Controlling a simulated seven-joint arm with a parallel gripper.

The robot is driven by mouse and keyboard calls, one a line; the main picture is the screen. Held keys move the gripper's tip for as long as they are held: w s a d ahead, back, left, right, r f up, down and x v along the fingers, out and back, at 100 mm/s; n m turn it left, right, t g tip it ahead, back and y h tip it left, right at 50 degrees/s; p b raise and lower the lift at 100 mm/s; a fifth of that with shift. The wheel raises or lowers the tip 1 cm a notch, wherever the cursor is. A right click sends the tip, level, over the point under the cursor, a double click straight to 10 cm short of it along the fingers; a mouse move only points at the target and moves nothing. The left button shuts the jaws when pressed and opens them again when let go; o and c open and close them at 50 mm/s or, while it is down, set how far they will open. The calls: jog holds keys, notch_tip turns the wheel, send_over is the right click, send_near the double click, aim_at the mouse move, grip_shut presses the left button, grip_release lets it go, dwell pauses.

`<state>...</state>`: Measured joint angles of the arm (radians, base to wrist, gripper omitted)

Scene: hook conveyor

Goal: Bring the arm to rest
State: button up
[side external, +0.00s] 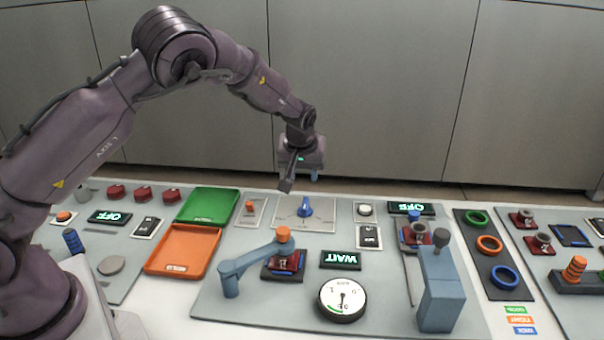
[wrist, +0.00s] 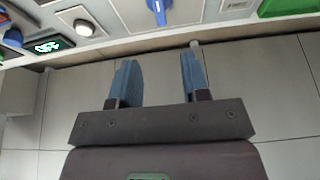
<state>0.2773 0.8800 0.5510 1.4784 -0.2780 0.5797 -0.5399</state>
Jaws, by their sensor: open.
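My gripper (side external: 301,177) hangs in the air above the back edge of the bench, behind the blue dial knob (side external: 305,207). In the wrist view its two blue fingers (wrist: 158,80) stand apart with nothing between them. Past the fingertips, the wrist view shows the blue knob (wrist: 158,8) and the bench's back edge. My arm is raised and arched over from the left. My gripper touches nothing that I can see.
A green tray (side external: 209,190) and an orange tray (side external: 158,265) lie on the left. A blue swing arm (side external: 250,262), a gauge (side external: 342,299) and a blue block with a lever (side external: 440,290) stand in front. Colored rings (side external: 489,243) lie on the right. Cabinets (side external: 370,90) stand behind.

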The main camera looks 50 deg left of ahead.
jog(key=s+d+r+m+h, duration=0.1)
jog(key=s+d+r+m, duration=0.2)
jog(key=s+r, duration=0.3)
jog(key=s+d+r+m+t+h, duration=0.1)
jog(key=s+r, duration=0.6)
jog(key=s, duration=0.9)
jog(key=s+d+r+m+t+h, duration=0.1)
jog(key=s+d+r+m, duration=0.3)
jog(key=s+r, duration=0.3)
jog(key=shift+s+d+r+m, duration=0.3)
jog(key=shift+s+m, duration=0.2)
jog(key=shift+s, duration=1.4)
